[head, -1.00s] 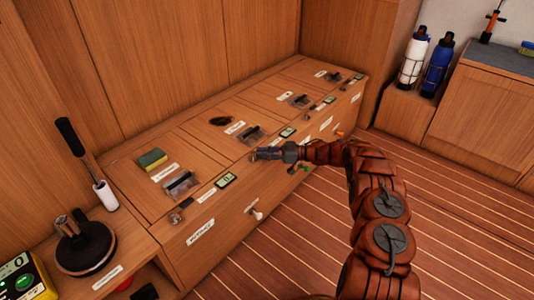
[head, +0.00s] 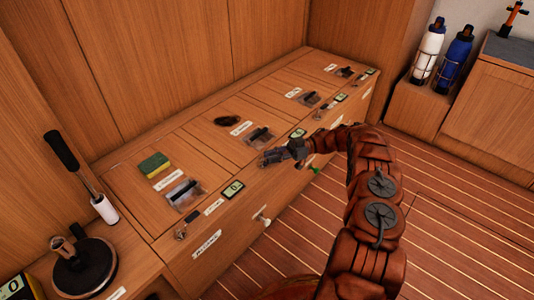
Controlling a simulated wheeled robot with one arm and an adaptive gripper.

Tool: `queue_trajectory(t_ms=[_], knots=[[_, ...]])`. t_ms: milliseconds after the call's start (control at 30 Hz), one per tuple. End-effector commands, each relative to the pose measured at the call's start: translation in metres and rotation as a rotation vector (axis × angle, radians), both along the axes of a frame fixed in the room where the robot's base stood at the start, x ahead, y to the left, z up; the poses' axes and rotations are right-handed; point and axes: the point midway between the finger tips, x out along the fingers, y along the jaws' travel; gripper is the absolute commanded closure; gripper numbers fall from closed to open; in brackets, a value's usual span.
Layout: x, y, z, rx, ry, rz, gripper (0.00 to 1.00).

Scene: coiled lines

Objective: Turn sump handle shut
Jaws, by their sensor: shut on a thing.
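My gripper (head: 268,158) is in the head view at the front edge of the long wooden locker top. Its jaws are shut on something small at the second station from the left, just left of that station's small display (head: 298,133). From its place in the row, this looks like a small handle; the fingers hide it and how far it is turned. A similar metal handle (head: 183,229) shows uncovered at the nearest station, beside another display (head: 232,189). The labels are too small to read, so I cannot tell which one says sump.
Clear-covered boxes (head: 185,195) and a yellow-green sponge (head: 154,164) sit on the locker top (head: 120,195). A white knob (head: 263,220) and a green one (head: 314,169) stick out in front. The striped floor (head: 460,220) is clear.

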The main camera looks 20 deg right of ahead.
Motion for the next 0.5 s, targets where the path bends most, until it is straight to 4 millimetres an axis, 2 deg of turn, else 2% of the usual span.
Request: queue_trajectory(t_ms=[333, 367, 500], knots=[[0.0009, -0.0017, 0.0013, -0.001, -0.004, -0.004, 1.0], [0.0009, -0.0017, 0.0014, -0.001, -0.004, -0.004, 0.78], [0.0006, -0.002, 0.0011, -0.001, -0.003, -0.005, 0.63]])
